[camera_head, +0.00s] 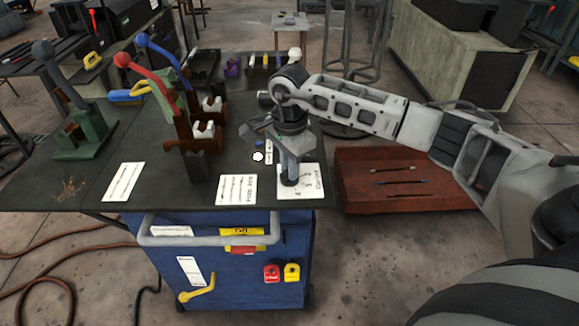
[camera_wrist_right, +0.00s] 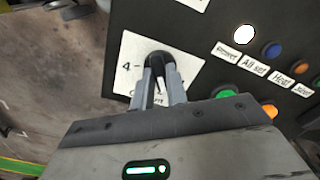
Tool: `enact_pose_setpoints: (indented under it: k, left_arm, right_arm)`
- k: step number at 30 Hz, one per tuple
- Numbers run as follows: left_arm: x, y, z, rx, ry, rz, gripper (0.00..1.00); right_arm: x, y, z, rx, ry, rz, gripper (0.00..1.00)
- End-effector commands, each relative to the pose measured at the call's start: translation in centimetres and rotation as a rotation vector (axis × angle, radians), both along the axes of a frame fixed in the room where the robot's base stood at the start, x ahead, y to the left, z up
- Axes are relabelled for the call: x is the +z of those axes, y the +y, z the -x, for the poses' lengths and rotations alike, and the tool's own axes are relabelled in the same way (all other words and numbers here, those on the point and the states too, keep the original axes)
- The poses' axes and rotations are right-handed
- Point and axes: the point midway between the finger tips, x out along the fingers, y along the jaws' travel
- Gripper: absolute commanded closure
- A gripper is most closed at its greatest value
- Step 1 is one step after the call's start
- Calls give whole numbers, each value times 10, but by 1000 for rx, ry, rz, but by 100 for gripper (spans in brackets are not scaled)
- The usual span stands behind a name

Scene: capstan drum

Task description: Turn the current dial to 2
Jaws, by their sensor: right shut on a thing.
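The current dial (camera_wrist_right: 158,62) is a dark knob on a white label plate (camera_wrist_right: 128,50) in the right wrist view; a "4" shows left of it, and other marks are hidden by the fingers. In the head view its label (camera_head: 312,186) lies at the front right of the dark table. My right gripper (camera_wrist_right: 158,92) points down at the dial, with its two grey fingers closed around the knob. It also shows in the head view (camera_head: 289,180), where it hides the dial. My left gripper is not in view.
The dark table (camera_head: 75,190) carries red and blue levers (camera_head: 150,80) left of my arm. Several buttons (camera_wrist_right: 271,49) with labels sit beside the dial. A blue cabinet (camera_head: 235,285) stands below. A reddish tray (camera_head: 400,200) lies to the right.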

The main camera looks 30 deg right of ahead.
Motion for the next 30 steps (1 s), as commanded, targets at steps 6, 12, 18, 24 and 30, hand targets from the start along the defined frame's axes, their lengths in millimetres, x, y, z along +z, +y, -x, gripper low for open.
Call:
enact_pose_setpoints:
  k: [6,12,18,24,30]
  left_arm:
    - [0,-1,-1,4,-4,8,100]
    - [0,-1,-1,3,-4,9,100]
    - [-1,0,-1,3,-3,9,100]
    - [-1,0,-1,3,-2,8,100]
    - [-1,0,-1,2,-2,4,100]
  right_arm:
    - [1,-1,-1,-120,-3,1,100]
    - [1,-1,-1,-180,-3,1,100]
    - [1,-1,-1,-201,-3,1,100]
    - [2,-1,-1,-201,-3,1,100]
    - [2,-1,-1,-201,-3,1,64]
